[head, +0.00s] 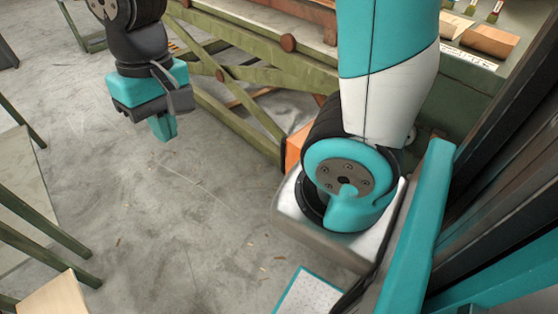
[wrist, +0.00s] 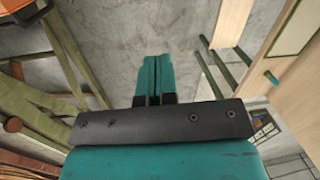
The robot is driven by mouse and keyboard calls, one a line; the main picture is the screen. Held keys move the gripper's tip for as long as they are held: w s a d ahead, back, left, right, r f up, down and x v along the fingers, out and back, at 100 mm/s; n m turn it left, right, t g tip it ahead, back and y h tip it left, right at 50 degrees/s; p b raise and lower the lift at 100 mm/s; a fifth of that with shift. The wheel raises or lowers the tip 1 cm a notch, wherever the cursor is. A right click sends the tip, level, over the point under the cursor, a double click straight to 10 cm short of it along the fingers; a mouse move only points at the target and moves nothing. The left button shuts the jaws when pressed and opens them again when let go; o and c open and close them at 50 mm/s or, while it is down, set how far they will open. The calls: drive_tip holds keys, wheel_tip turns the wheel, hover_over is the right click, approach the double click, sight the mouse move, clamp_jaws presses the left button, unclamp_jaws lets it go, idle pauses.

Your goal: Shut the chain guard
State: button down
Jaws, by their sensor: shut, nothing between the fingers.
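My gripper (head: 163,128) hangs at the upper left of the head view, teal fingers pointing down over bare floor. In the wrist view its two fingers (wrist: 152,78) lie side by side, shut, with nothing between them. I cannot pick out the chain guard for certain in either view. An orange part (head: 297,148) shows beside the green machine frame, mostly hidden behind my arm. An orange-edged part (wrist: 22,8) also shows at the top left of the wrist view. I cannot tell whether either is the guard. My gripper is apart from both.
The green machine frame (head: 232,117) with diagonal braces runs behind and right of my gripper. Green-legged stands (head: 40,232) are at the left. Brushes and a wooden block (head: 490,40) lie on the machine's ledge. Grey floor (head: 170,220) between is mostly clear, with small scraps.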

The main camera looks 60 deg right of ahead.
drive_tip(key=w+d+f+m+g+h+b, duration=0.2)
drive_tip(key=w+d+f+m+g+h, duration=0.1)
drive_tip(key=d+f+m, duration=0.7)
drive_tip(key=w+d+f+m+g+h+b, duration=0.25)
drive_tip(key=d+f+m, duration=0.55)
drive_tip(key=d+f, duration=0.4)
drive_tip(key=s+r+p+x, duration=0.1)
drive_tip(key=p+x, duration=0.3)
drive_tip(key=x, duration=0.8)
drive_tip(key=shift+s+a+h+p, duration=0.25)
drive_tip(key=shift+s+h+p, duration=0.15)
drive_tip(key=shift+s, duration=0.25)
drive_tip(key=shift+a, duration=0.2)
